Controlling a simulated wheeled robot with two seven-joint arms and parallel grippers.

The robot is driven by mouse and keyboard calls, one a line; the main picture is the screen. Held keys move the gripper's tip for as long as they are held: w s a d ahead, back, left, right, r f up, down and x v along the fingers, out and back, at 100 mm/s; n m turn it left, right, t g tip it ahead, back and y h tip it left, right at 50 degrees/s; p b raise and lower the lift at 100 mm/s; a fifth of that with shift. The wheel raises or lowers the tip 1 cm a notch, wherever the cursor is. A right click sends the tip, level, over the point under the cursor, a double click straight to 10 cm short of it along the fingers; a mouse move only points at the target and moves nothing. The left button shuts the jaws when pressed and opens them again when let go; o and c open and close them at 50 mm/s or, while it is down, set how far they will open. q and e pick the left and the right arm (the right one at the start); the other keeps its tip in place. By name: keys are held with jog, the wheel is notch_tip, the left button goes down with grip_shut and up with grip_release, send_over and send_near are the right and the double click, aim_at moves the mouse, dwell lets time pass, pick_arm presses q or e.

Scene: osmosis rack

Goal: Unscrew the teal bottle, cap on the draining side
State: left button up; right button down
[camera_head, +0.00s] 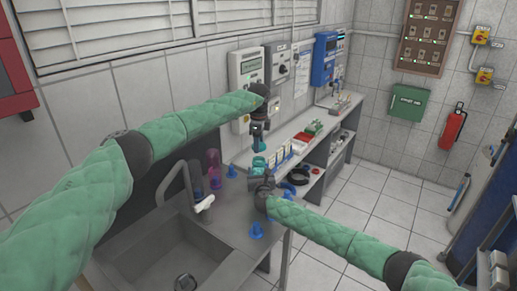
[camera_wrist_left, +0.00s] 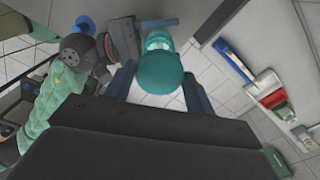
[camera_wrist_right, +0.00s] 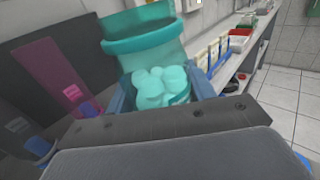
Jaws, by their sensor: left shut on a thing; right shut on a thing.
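My left gripper (camera_head: 260,146) hangs over the near end of the counter. In the left wrist view its fingers stand on both sides of a rounded teal cap (camera_wrist_left: 160,74). Just below it, my right gripper (camera_head: 261,180) is shut on the teal bottle (camera_head: 258,162). In the right wrist view the bottle (camera_wrist_right: 146,36) is translucent, with a rim and pale rounded shapes low between the fingers. The cap is over the bottle; I cannot tell whether they touch. The draining side (camera_head: 218,232) is the grey surface right of the sink.
A sink (camera_head: 165,255) with a tap (camera_head: 180,180) is at front left. A pink bottle (camera_head: 214,181) and several blue pieces (camera_head: 256,231) stand around the grippers. The long bench behind holds a red tray (camera_head: 301,141) and small racks.

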jog(key=shift+c, duration=2.3)
grip_release()
jog(key=shift+s, duration=0.1)
